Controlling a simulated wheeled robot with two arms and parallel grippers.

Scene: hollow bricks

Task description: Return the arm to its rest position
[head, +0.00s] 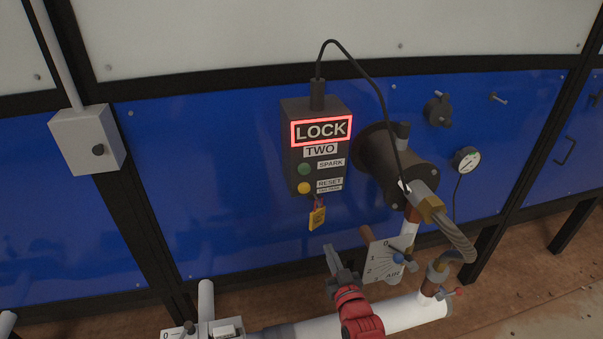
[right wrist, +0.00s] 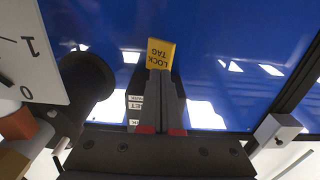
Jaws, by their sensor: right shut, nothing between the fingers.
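My right gripper (head: 334,257) is at the end of a red arm that comes up from the bottom of the head view. Its dark fingers point up, below the control box and beside the numbered dial plate. In the right wrist view the two fingers (right wrist: 160,74) are together and empty. The yellow lock tag (right wrist: 161,53) shows just past the fingertips there. In the head view the tag (head: 317,218) hangs under the dark control box (head: 297,148), apart from the fingers. My left gripper is in neither view.
The control box has a red-lit LOCK sign (head: 321,130). A dark cylinder (head: 390,165) with a braided hose (head: 455,240) is to its right. The numbered dial plate (head: 383,266) and a white pipe (head: 415,311) are close to my right gripper. The blue panel (head: 215,200) at left is mostly clear.

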